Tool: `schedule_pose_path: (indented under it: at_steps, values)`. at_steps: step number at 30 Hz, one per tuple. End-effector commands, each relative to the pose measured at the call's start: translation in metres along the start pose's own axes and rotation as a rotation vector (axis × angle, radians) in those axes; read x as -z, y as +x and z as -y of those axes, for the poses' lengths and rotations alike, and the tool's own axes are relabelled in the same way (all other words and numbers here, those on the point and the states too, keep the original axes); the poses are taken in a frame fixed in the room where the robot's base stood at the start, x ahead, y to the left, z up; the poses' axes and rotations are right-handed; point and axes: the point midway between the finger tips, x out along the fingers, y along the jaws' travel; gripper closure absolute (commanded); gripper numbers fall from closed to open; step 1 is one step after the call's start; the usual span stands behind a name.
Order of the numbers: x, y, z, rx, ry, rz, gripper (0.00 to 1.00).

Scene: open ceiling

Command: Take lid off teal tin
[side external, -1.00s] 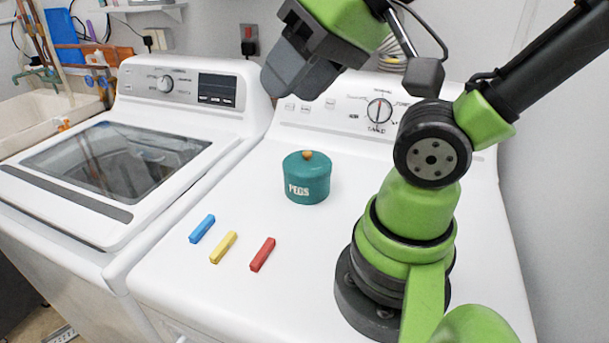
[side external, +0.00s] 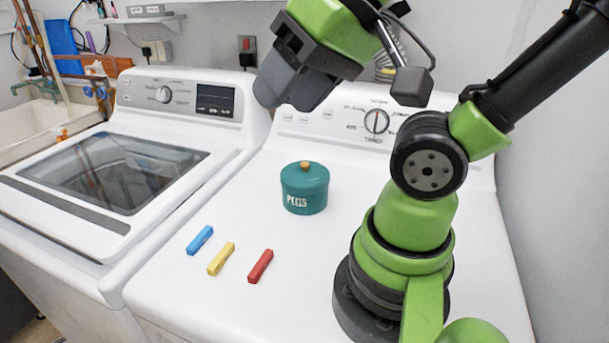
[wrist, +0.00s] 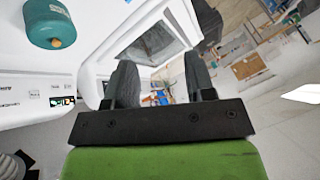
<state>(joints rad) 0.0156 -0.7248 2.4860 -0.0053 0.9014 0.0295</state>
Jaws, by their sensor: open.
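The teal tin (side external: 304,195) stands upright on the white dryer top, with its lid (side external: 303,174) on and an orange-brown knob (side external: 305,165) at the lid's centre. White lettering shows on its side. My gripper (side external: 275,98) is in the air above and to the left of the tin, apart from it. In the wrist view the two dark fingers of my gripper (wrist: 159,80) are spread with nothing between them. The tin also shows there (wrist: 48,22) at the upper left, away from the fingers.
Blue (side external: 200,240), yellow (side external: 221,259) and red (side external: 260,266) pegs lie on the dryer top (side external: 300,300) in front of the tin. A washer (side external: 110,160) stands at the left. The dryer's control panel (side external: 350,122) rises behind the tin.

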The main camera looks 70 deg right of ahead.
Motion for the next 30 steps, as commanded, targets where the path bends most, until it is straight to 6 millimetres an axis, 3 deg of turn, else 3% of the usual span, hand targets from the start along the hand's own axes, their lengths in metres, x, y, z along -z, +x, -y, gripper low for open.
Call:
schedule_pose_path:
  at_steps: [5,8,15,21,24,30]
  values:
    - [0.033,0.017,-0.018,-0.133,0.32,0.037,0.5]
    - [0.058,0.032,-0.042,-0.243,0.602,0.051,0.5]
    - [0.098,0.074,-0.128,-0.507,1.28,0.029,0.5]
    - [0.1,0.099,-0.197,-0.677,1.708,-0.018,0.5]
    - [0.096,0.106,-0.217,-0.724,1.824,-0.038,0.5]
    - [0.086,0.122,-0.233,-0.754,1.892,-0.046,0.5]
